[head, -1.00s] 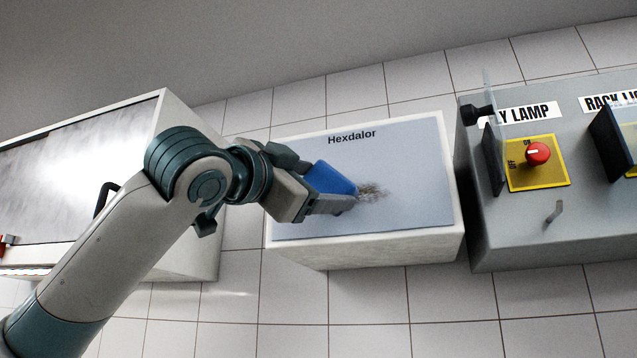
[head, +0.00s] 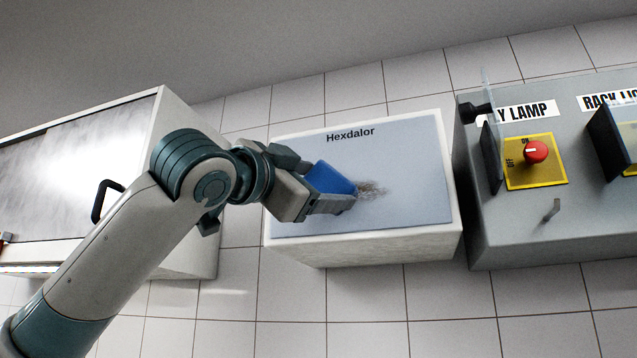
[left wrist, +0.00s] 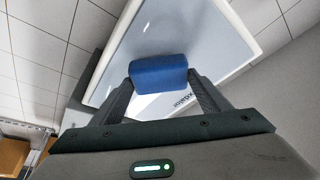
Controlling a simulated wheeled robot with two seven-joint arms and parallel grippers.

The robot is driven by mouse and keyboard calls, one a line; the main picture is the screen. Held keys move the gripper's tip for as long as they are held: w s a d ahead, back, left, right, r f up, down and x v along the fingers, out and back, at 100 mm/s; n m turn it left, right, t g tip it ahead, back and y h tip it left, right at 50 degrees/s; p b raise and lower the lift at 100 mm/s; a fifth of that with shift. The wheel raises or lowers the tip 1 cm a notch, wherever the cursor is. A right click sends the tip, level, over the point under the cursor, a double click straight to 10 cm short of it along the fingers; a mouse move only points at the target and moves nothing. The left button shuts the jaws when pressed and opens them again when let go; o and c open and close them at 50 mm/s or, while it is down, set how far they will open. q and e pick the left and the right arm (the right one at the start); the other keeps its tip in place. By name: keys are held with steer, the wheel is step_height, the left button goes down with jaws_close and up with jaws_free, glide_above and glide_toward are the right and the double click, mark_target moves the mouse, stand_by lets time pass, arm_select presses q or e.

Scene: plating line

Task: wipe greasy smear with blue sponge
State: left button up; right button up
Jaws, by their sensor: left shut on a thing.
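The blue sponge (head: 331,180) is between the fingers of my left gripper (head: 325,190), which is shut on it. In the left wrist view the sponge (left wrist: 158,75) spans the gap between both fingertips (left wrist: 160,88). The greasy smear (head: 371,190) is a brown-grey speckled patch on the blue-grey panel marked Hexdalor (head: 415,160). The sponge is at the smear's left edge in the head view and may cover part of it. I cannot tell whether it touches the panel. The smear does not show in the left wrist view. My right gripper is out of view.
A grey control box (head: 520,235) with a red knob (head: 536,151) and dark flaps stands right of the panel. A metal-fronted cabinet (head: 90,150) with a black handle (head: 104,200) is at left. White wall tiles surround the panel.

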mark_target(345, 184)
arm_select(q)
steer(key=shift+w+d, duration=0.15)
steer(key=shift+w, duration=0.3)
steer(key=shift+s+d, duration=0.35)
steer(key=shift+d, duration=0.5)
steer(key=shift+s+d, duration=0.3)
steer(key=shift+d, duration=0.55)
steer(key=shift+a, duration=0.1)
steer(key=shift+s+d+b, duration=0.2)
steer(key=shift+s+d, duration=0.05)
steer(key=shift+d, duration=0.65)
steer(key=shift+s+d+b, duration=0.15)
steer(key=shift+s+d, duration=0.05)
steer(key=shift+d, duration=0.65)
steer(key=shift+s+d, duration=0.25)
steer(key=shift+d, duration=0.6)
steer(key=shift+s+d, duration=0.25)
steer(key=shift+d, duration=0.55)
